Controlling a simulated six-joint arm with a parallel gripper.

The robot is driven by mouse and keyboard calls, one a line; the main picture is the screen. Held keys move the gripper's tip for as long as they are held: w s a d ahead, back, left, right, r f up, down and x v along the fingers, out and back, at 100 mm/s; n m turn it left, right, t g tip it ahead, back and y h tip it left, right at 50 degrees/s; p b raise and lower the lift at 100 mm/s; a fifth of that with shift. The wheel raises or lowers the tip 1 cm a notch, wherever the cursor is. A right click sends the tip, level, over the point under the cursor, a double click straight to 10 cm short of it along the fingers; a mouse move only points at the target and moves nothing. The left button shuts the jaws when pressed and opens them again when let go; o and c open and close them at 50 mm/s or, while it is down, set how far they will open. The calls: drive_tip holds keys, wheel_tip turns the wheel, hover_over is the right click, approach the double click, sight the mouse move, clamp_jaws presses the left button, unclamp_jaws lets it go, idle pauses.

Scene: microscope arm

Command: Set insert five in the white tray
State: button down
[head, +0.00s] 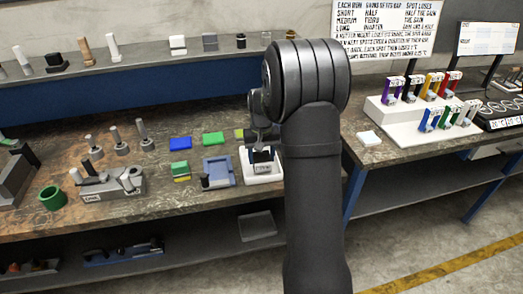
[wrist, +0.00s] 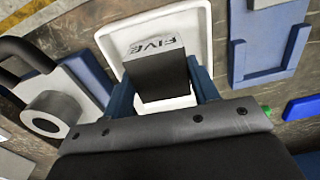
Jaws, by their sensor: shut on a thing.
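Insert five (wrist: 155,50) is a block with a grey face lettered FIVE and a dark side. My gripper (wrist: 162,88) is shut on it, one blue finger at each side. The white tray (wrist: 197,20) lies behind the insert in the wrist view, and the insert overlaps its floor within the rim. In the head view the white tray (head: 277,178) stands near the bench's front edge, with insert five (head: 262,156) over it under my gripper (head: 262,146). I cannot tell whether the insert touches the tray floor. My arm hides the area right of the tray.
A blue holder (head: 218,171) stands just left of the tray. A grey fixture (head: 112,182) and a green ring (head: 53,197) are farther left. A shelf (head: 200,56) runs behind.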

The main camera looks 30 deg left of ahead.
sight(262, 157)
drive_tip(key=shift+f, duration=0.95)
drive_tip(key=shift+f, duration=0.1)
drive_tip(key=c, duration=0.5)
unclamp_jaws()
drive_tip(key=shift+f, duration=0.15)
wheel_tip(262, 157, up, 12)
drive_tip(key=shift+r, duration=0.2)
